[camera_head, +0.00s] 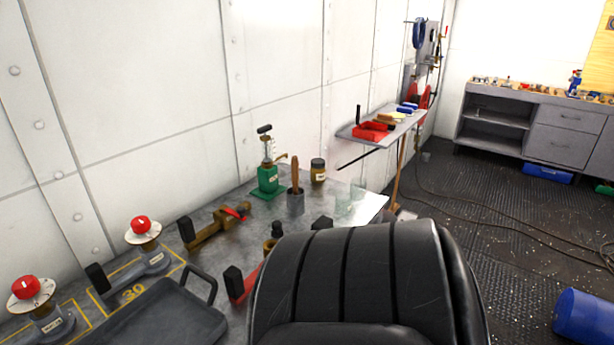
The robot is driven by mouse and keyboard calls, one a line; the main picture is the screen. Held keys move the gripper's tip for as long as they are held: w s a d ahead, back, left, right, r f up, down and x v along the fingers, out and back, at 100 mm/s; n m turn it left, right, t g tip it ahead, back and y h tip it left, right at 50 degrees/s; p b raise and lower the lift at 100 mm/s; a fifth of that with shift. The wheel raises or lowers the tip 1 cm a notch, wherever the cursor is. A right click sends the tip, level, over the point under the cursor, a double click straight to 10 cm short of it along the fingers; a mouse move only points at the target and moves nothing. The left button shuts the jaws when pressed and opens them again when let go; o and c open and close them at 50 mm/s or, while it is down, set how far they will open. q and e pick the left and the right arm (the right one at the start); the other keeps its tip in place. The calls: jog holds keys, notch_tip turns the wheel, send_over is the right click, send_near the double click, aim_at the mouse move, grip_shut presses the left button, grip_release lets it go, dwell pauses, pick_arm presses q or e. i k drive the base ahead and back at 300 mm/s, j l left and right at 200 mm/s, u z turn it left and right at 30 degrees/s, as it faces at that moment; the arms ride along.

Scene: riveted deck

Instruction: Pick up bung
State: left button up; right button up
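I cannot pick out a bung for certain. A small dark-topped piece with a brass-coloured base (275,238) stands on the grey metal table (235,210), partly hidden by the black chair back. Another dark block (321,222) shows just behind the chair's top edge. Brass fittings with a black handle (214,226) lie on the table left of these. Neither of my grippers is in view.
The black padded chair (365,285) blocks the table's near right part. A dark tray (165,318), red-knobbed dials (143,228), a green pump (268,178), a cup (296,203) and a jar (318,170) occupy the table. A blue cylinder (585,318) lies on the floor.

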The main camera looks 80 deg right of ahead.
aim_at(278, 232)
jog(key=z, duration=2.15)
